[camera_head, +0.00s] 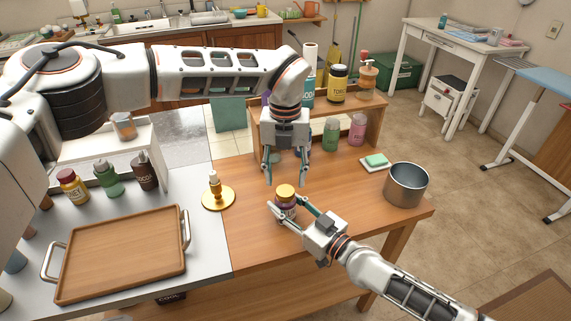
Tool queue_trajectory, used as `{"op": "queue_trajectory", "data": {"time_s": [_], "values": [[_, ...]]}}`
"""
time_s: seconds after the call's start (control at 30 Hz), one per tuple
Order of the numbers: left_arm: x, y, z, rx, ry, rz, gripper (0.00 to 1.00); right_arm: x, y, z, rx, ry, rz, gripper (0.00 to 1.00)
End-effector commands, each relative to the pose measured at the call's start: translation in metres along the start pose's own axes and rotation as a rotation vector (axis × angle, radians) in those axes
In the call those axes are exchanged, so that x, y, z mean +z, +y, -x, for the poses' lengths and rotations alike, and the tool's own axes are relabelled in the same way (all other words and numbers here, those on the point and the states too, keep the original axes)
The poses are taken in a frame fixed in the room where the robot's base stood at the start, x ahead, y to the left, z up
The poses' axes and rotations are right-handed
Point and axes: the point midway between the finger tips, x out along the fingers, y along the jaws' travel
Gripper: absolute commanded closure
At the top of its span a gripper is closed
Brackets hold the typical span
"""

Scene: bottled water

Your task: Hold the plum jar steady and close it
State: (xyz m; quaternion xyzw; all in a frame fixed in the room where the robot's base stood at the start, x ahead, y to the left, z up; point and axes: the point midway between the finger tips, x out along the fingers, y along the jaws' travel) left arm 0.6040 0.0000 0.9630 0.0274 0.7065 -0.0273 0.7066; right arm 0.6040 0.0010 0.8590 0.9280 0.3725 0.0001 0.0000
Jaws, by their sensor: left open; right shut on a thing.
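The plum jar (287,213) stands upright on the wooden table. A yellow-orange lid (286,192) sits at its top; I cannot tell how tightly. My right gripper (285,211) comes in from the lower right and is shut around the jar's body, with a finger on each side. The jar's lower part is partly hidden by my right gripper's fingers.
A wooden tray (120,262) lies at the left. A metal pot (406,184) and a green sponge on a dish (375,162) are at the right. A wooden shelf (372,121) with bottles stands behind.

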Motion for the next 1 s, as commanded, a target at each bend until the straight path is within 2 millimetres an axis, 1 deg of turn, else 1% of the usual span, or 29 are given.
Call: {"op": "queue_trajectory", "data": {"time_s": [0.03, 0.1, 0.3, 0.43, 0.67, 0.77, 0.8, 0.83, 1.0], "values": [[-0.001, 0.0, -0.009, 0.0, 0.003, 0.0, 0.54, 0.0, 0.0, 0.0, 0.0, -0.001, 0.0, 1.0], [-0.001, 0.0, -0.018, 0.0, 0.002, -0.001, 0.54, 0.0, 0.0, 0.0, 0.0, -0.001, 0.0, 1.0], [0.0, 0.0, -0.036, 0.0, 0.0, 0.0, 0.54, 0.0, 0.0, 0.0, 0.0, -0.001, 0.0, 1.0], [0.0, 0.0, -0.039, 0.0, -0.001, 0.0, 0.54, 0.0, 0.0, 0.0, 0.0, -0.001, 0.0, 1.0], [0.0, 0.0, -0.039, 0.0, -0.001, 0.0, 0.54, 0.0, 0.0, 0.0, 0.0, -0.001, 0.0, 1.0], [0.0, 0.0, -0.039, 0.0, -0.001, 0.0, 0.78, 0.0, 0.0, 0.0, 0.0, -0.001, 0.0, 1.0], [0.0, 0.0, -0.039, 0.0, -0.001, 0.0, 0.88, 0.0, 0.0, 0.0, 0.0, -0.001, 0.0, 1.0], [0.0, 0.0, -0.039, 0.0, -0.001, 0.0, 0.94, 0.0, 0.0, 0.0, 0.0, -0.001, 0.0, 1.0], [0.0, 0.0, -0.039, 0.0, -0.001, -0.002, 0.94, 0.0, 0.0, 0.0, 0.0, -0.001, 0.0, 1.0]]}}
